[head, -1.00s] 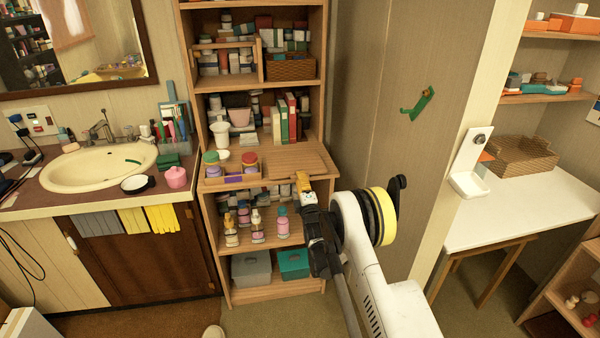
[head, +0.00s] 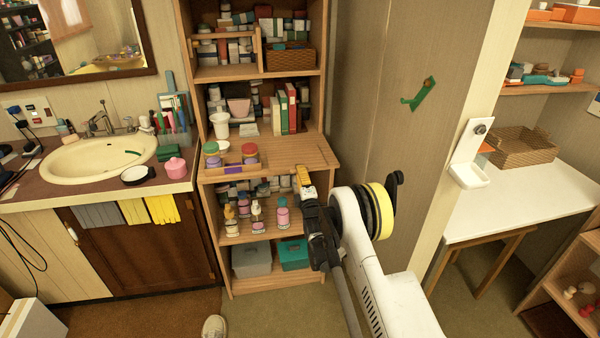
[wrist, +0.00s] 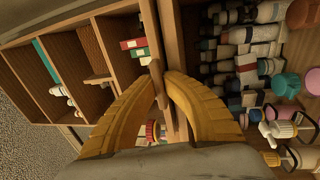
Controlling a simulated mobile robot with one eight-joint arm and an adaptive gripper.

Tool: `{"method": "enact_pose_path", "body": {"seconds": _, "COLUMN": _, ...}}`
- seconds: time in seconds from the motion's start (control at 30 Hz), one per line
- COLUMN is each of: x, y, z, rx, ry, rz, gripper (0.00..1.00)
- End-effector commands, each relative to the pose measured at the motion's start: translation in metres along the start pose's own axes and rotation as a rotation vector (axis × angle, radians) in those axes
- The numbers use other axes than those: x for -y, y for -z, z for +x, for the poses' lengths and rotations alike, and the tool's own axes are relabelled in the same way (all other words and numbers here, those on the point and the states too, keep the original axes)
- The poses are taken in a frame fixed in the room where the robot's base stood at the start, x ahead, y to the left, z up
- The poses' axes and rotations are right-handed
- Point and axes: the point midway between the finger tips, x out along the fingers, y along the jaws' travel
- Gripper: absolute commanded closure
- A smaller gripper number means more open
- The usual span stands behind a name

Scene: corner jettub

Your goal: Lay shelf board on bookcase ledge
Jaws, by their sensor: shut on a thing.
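The bookcase (head: 188,75) stands in the middle of the head view, with a ledge at mid height. The pale wooden shelf board (head: 300,152) appears at the right part of that ledge, roughly level; I cannot tell whether it rests fully on it. My gripper (head: 303,178) is at the board's front edge, its yellow fingers pointing up. In the wrist view, the fingers (wrist: 158,84) are closed on a thin wooden edge (wrist: 156,78) alongside a long wooden strip. The contact beneath the board is hidden.
A wooden tray (head: 232,172) with colored-lid jars sits on the ledge's left part. Bottles (head: 257,215) stand on the shelf below. Books (head: 287,110) and a white cup (head: 220,125) stand behind. A wall panel (head: 375,70) is close on the right.

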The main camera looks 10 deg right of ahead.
Motion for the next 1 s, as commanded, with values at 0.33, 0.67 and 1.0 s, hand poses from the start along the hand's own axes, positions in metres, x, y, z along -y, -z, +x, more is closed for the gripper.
{"method": "enact_pose_path", "body": {"seconds": 0.33, "x": 0.0031, "y": 0.0, "z": -0.0005, "rx": 0.0, "ry": -0.001, "rz": 0.0, "gripper": 1.0}}
{"method": "enact_pose_path", "body": {"seconds": 0.67, "x": 0.0057, "y": 0.0, "z": -0.001, "rx": 0.0, "ry": 0.0, "rz": 0.0, "gripper": 1.0}}
{"method": "enact_pose_path", "body": {"seconds": 1.0, "x": 0.0059, "y": 0.0, "z": -0.001, "rx": 0.0, "ry": 0.0, "rz": 0.0, "gripper": 0.69}}
